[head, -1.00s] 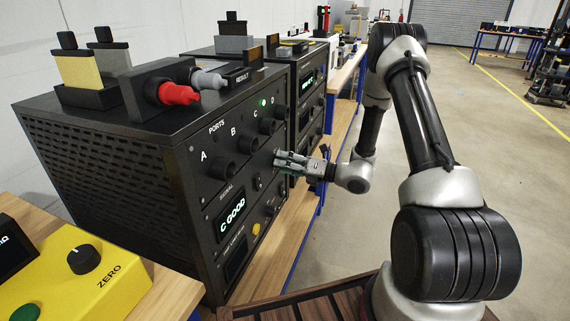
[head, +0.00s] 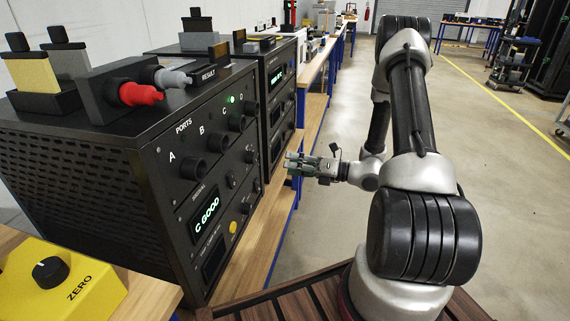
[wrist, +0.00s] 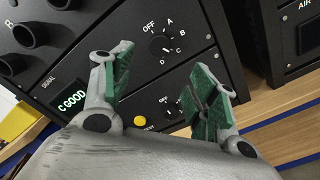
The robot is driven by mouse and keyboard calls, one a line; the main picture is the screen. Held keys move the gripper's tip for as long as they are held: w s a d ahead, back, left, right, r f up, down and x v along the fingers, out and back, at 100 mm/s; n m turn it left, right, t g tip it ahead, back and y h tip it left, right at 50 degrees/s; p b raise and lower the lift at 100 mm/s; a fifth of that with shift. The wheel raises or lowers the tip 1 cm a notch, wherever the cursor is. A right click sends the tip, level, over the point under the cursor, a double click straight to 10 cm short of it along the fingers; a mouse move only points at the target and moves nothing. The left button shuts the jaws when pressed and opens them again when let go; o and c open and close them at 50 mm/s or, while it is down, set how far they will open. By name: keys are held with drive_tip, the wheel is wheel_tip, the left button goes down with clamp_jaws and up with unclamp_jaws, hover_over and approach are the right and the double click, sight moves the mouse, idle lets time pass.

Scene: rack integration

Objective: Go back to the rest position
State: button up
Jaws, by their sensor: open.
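My gripper (head: 292,163) is open and empty in the head view, held in the air to the right of the black test box (head: 160,200). In the wrist view its green-padded fingers (wrist: 160,88) are spread apart, with nothing between them. The box's display (head: 207,212) reads "C GOOD" and a green light glows above port C. The fingers look clear of the panel.
A second black box (head: 280,85) stands behind the first on the wooden bench (head: 238,278). A yellow unit (head: 65,285) marked ZERO is at the lower left. The floor to the right is open.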

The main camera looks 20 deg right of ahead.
idle(0.4)
drive_tip(key=s+a+f+n+g, duration=0.2)
drive_tip(key=s+f+n+g, duration=0.15)
drive_tip(key=s+n, duration=0.3)
drive_tip(key=s+d+r+n+g+h, duration=0.1)
drive_tip(key=s+r+n+g+h, duration=0.15)
drive_tip(key=s+n+g, duration=0.35)
drive_tip(key=s+d+r+n+g+h, duration=0.1)
drive_tip(key=s+d+r+n+g, duration=0.15)
drive_tip(key=s+n, duration=0.5)
drive_tip(key=s+d+r+n+h, duration=0.3)
drive_tip(key=r+n+h, duration=0.1)
drive_tip(key=r+n, duration=0.15)
drive_tip(key=s+d+r+n+h, duration=0.2)
drive_tip(key=d+r+n+h, duration=0.1)
drive_tip(key=r+n+h, duration=0.25)
wheel_tip(320, 180, up, 12)
drive_tip(key=s+a+n+t+h, duration=0.1)
drive_tip(key=s+a+n+t, duration=0.1)
drive_tip(key=n+t, duration=0.2)
drive_tip(key=shift+t+h, duration=0.3)
drive_tip(key=shift+t, duration=0.6)
